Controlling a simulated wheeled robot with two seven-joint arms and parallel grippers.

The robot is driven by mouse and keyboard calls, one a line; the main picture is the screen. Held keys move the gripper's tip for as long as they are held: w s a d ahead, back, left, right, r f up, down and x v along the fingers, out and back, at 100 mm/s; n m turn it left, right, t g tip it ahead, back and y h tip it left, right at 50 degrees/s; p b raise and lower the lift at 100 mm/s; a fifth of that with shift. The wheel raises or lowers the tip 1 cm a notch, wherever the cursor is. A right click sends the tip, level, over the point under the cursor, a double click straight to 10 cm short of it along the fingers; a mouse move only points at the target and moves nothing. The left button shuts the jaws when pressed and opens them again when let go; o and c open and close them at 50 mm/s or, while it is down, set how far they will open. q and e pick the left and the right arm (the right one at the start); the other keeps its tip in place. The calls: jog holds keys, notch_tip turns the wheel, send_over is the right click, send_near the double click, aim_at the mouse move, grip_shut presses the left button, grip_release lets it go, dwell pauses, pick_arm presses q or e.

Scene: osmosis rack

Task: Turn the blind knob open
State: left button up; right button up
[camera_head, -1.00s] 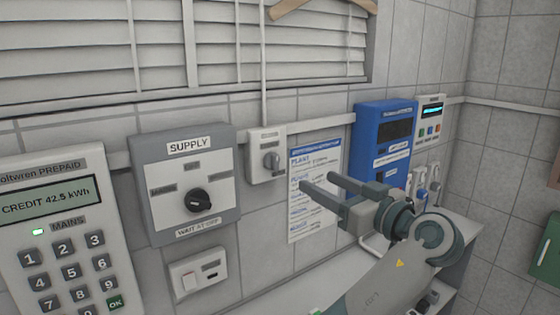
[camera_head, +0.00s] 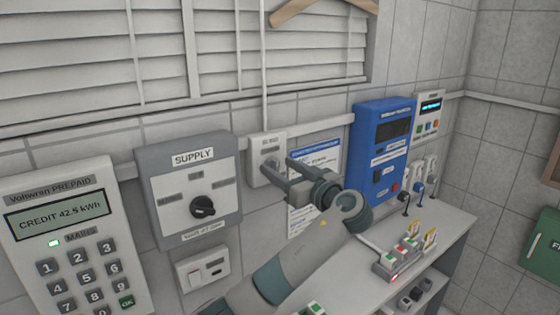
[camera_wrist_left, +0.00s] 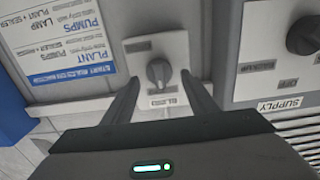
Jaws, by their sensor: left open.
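The blind knob is a grey knob on a small white wall plate (camera_head: 258,147), left of the paper notice. In the left wrist view, which is turned upside down, the knob (camera_wrist_left: 158,74) shows clearly on its plate, with its pointer along the picture's upright. My left gripper (camera_head: 277,164) is open in front of the plate. In the wrist view its two fingers (camera_wrist_left: 160,80) stand on either side of the knob, with gaps between them and it. In the head view the fingers partly cover the knob. My right gripper is not in view.
The grey SUPPLY box (camera_head: 225,150) with a black knob (camera_head: 203,207) is close on the left. The prepaid meter (camera_head: 58,225) is farther left. A blue unit (camera_head: 380,150) hangs to the right, above a shelf (camera_head: 440,230). Slatted blinds (camera_head: 80,50) are above.

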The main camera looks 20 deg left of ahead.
pick_arm(q)
jog(key=shift+w+a, duration=0.2)
jog(key=shift+a, duration=0.1)
jog(key=c, duration=1.1)
jog(key=shift+o, duration=0.2)
